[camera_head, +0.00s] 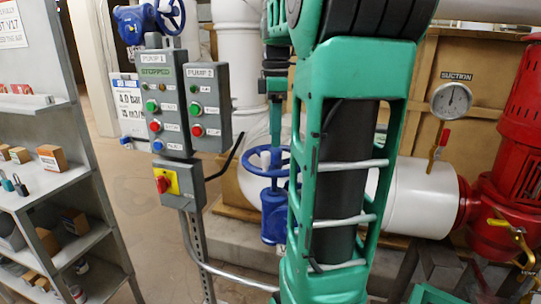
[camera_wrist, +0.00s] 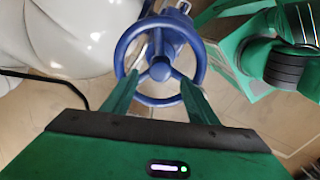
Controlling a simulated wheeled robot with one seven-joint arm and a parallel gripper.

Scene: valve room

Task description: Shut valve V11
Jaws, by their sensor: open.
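A blue valve with a round spoked handwheel (camera_head: 262,160) stands behind my green arm in the head view, partly hidden by it. I cannot read a V11 label on it. In the wrist view the handwheel (camera_wrist: 160,101) faces the camera, with its hub between my fingers. My gripper (camera_wrist: 160,80) is open, with one green finger on each side of the wheel's lower half. The fingertips overlap the rim in the picture; I cannot tell whether they touch it. In the head view my gripper (camera_head: 276,122) points down at the wheel from above.
A second blue valve (camera_head: 132,25) is at the top left. Grey pump control boxes (camera_head: 165,100) stand on a post left of the handwheel. A shelf (camera_head: 62,183) is at far left. A white pipe (camera_head: 418,198), a gauge (camera_head: 451,101) and red pump (camera_head: 510,170) are right.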

